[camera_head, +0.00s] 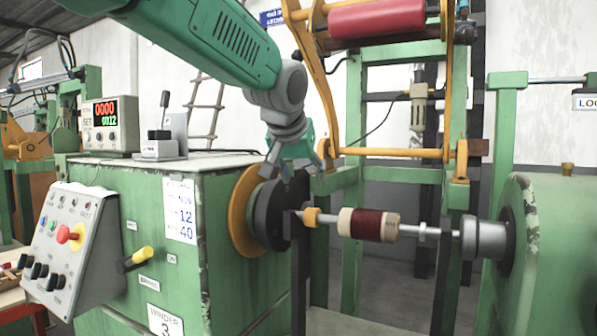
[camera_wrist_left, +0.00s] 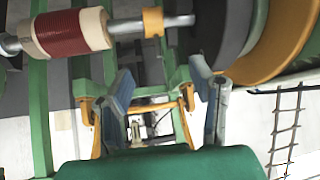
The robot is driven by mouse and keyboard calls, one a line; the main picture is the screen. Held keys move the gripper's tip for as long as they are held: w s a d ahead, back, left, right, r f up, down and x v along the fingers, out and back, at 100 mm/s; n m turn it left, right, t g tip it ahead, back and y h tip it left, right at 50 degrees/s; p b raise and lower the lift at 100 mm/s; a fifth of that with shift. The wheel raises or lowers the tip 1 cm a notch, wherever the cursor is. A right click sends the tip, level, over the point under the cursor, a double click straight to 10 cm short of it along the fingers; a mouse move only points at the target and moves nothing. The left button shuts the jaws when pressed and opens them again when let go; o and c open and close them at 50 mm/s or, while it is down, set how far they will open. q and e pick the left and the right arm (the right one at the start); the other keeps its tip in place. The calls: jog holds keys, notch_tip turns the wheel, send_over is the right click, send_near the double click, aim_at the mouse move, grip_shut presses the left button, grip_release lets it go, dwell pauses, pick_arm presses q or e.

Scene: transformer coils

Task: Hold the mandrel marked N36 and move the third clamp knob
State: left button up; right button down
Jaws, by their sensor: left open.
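The mandrel is a steel shaft (camera_head: 410,230) across the green winder, carrying a dark red coil (camera_head: 368,225) between cream end flanges and an orange collar (camera_head: 311,217). I cannot read an N36 mark on it. In the left wrist view the coil (camera_wrist_left: 72,33) is at upper left and the collar (camera_wrist_left: 153,22) at top middle. My left gripper (camera_head: 296,165) is open and empty, close to the black faceplate (camera_head: 270,215), above the shaft's left end. Its fingers show apart in the left wrist view (camera_wrist_left: 162,80). I cannot tell which part is the third clamp knob. My right gripper is out of view.
A grey chuck (camera_head: 484,239) holds the shaft's right end at the green tailstock (camera_head: 545,250). A sloped control panel (camera_head: 75,240) with several knobs is at left. A yellow-tipped lever (camera_head: 140,256) sticks out of the cabinet. A red roller (camera_head: 377,18) hangs above.

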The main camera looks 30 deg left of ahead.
aim_at(312, 200)
pick_arm(q)
jog(key=x, duration=0.2)
jog(key=d+x, duration=0.1)
jog(key=x, duration=0.3)
jog(key=shift+w+d+f, duration=0.2)
jog(key=shift+w+f, duration=0.05)
jog(key=shift+w+a+f, duration=0.3)
jog(key=shift+w+f, duration=0.2)
jog(key=shift+w+a+f, duration=0.35)
jog(key=shift+w+f, duration=0.1)
jog(key=shift+f, duration=0.05)
jog(key=shift+w+a+f, duration=0.15)
jog(key=shift+a+f, duration=0.05)
jog(key=shift+a, duration=0.05)
jog(key=shift+d, duration=0.25)
jog(key=shift+d+r, duration=0.1)
jog(key=shift+d, duration=0.05)
jog(key=c, duration=0.4)
grip_shut()
